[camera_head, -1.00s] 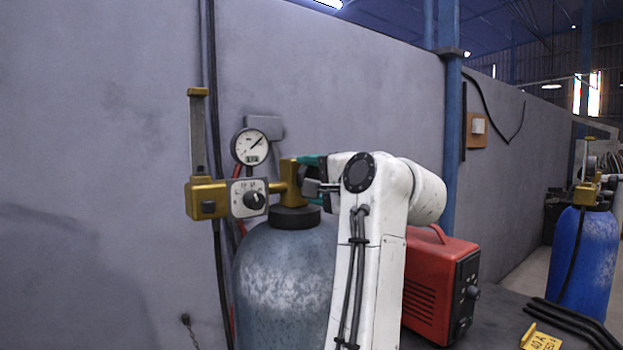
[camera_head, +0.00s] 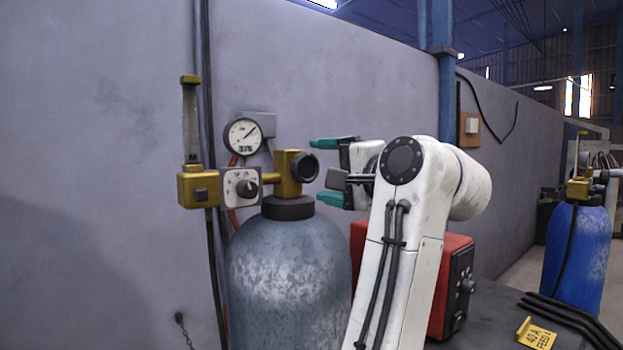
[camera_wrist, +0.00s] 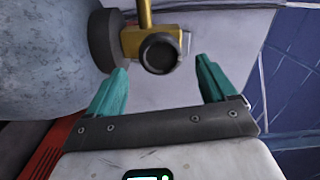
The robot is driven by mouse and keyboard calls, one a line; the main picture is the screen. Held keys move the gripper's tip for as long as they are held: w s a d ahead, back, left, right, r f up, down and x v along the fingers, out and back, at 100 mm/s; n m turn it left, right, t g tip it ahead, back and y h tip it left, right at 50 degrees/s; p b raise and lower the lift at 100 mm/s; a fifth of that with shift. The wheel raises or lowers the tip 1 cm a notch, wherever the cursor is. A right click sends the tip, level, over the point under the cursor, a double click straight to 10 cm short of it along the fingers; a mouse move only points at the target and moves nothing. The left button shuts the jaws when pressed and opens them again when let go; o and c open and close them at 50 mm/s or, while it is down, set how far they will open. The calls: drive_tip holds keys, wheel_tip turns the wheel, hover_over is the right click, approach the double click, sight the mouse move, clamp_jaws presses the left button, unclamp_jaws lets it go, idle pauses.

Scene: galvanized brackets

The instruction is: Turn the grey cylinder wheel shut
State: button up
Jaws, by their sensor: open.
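The grey cylinder (camera_head: 288,270) stands upright at the middle, with a black collar and a brass valve body on top. Its dark round wheel (camera_head: 305,167) faces right on the valve body. The wheel also shows in the wrist view (camera_wrist: 160,53), ahead of and between my fingertips. My gripper (camera_head: 322,171) has green fingers spread wide, one above the other. It is open and empty, to the right of the wheel with a gap between them. In the wrist view my gripper (camera_wrist: 165,75) frames the wheel without touching it.
A gauge (camera_head: 243,136) and a small dial box (camera_head: 241,187) sit left of the valve. A red machine (camera_head: 455,280) stands behind my arm. A blue cylinder (camera_head: 577,258) stands far right. The grey wall is close behind.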

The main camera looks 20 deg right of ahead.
drive_tip(key=b+v, duration=0.1)
drive_tip(key=v, duration=0.3)
drive_tip(key=shift+s+d, duration=0.1)
drive_tip(key=shift+s, duration=0.3)
